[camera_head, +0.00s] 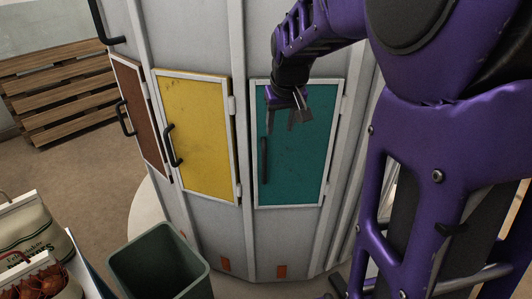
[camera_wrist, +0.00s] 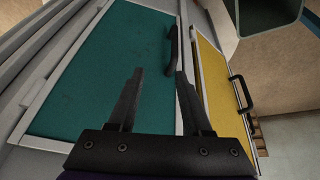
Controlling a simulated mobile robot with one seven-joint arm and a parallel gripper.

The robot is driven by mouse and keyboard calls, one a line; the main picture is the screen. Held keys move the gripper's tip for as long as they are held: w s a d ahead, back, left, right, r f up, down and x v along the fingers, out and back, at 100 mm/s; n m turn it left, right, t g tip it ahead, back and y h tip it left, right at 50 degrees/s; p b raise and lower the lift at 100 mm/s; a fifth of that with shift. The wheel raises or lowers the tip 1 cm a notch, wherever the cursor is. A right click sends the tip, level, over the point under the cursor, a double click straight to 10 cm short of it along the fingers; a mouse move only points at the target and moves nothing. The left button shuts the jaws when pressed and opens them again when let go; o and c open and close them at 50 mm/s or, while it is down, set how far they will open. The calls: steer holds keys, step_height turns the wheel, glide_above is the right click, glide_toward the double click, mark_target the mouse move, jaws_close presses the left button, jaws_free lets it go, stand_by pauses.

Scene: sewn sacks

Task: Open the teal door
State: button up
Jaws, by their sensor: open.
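The teal door (camera_head: 308,160) is shut in its white frame on the grey cabinet. Its black upright handle (camera_head: 264,160) is on the left side of the door. In the wrist view the teal door (camera_wrist: 95,70) fills the left and middle, and its handle (camera_wrist: 172,46) lies beyond the fingertips, close to the right finger's tip. My gripper (camera_head: 282,128) hangs in front of the door's upper left part, above the handle. In the wrist view my gripper (camera_wrist: 160,74) is open, with nothing between the fingers. I cannot tell whether the right finger touches the handle.
A yellow door (camera_head: 195,135) and a brown door (camera_head: 140,118), both with black handles, are to the left. A green bin (camera_head: 158,262) stands below them on the floor. Sacks (camera_head: 35,240) are at lower left. Wooden slats (camera_head: 60,90) stand against the back wall.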

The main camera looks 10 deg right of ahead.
mark_target(265, 162)
steer(key=a+x, duration=0.1)
steer(key=x, duration=0.5)
steer(key=a+b+x, duration=0.1)
steer(key=x, duration=0.4)
steer(key=s+a+x, duration=0.1)
steer(key=x, duration=0.5)
steer(key=shift+w+a+f+b, duration=0.15)
steer(key=shift+f+b, duration=0.25)
steer(key=shift+f, duration=0.2)
steer(key=shift+c, duration=0.3)
jaws_close()
